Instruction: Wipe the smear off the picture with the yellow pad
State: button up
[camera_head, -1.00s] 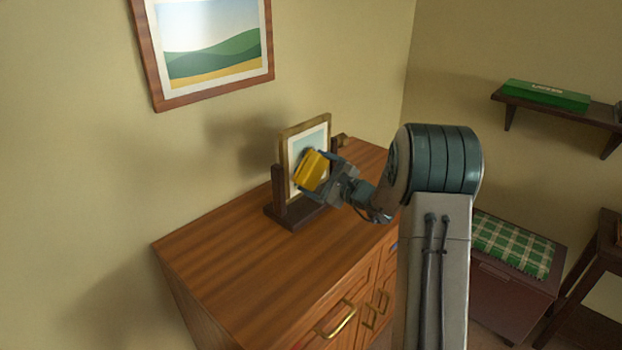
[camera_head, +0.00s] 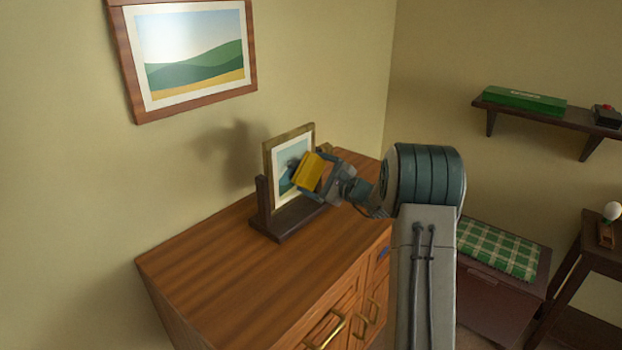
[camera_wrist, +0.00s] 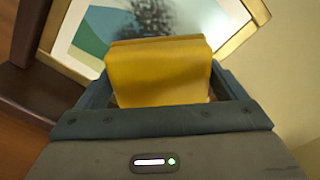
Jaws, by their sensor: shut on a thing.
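The small picture (camera_head: 285,178) in a gold-brown frame stands tilted in a dark wooden stand (camera_head: 290,222) on the dresser. It also shows at the top of the wrist view (camera_wrist: 88,38). A dark patch (camera_head: 293,164), seemingly the smear, shows on the picture just left of the pad. My gripper (camera_head: 322,175) is shut on the yellow pad (camera_head: 309,172), a block that fills the space between the fingers in the wrist view (camera_wrist: 160,75). The pad is in front of the picture's right part and hides some of it. I cannot tell whether they touch.
The wooden dresser top (camera_head: 215,250) is clear in front and to the left. A larger framed landscape (camera_head: 190,55) hangs on the wall above. At right are a shelf (camera_head: 545,115) with a green box (camera_head: 525,101) and a chest with a checked cushion (camera_head: 500,248).

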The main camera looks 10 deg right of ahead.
jog(key=shift+w+d, duration=0.6)
jog(key=shift+d, duration=0.1)
jog(key=shift+d+f+b, duration=0.1)
jog(key=shift+d+b, duration=0.15)
jog(key=shift+b, duration=0.25)
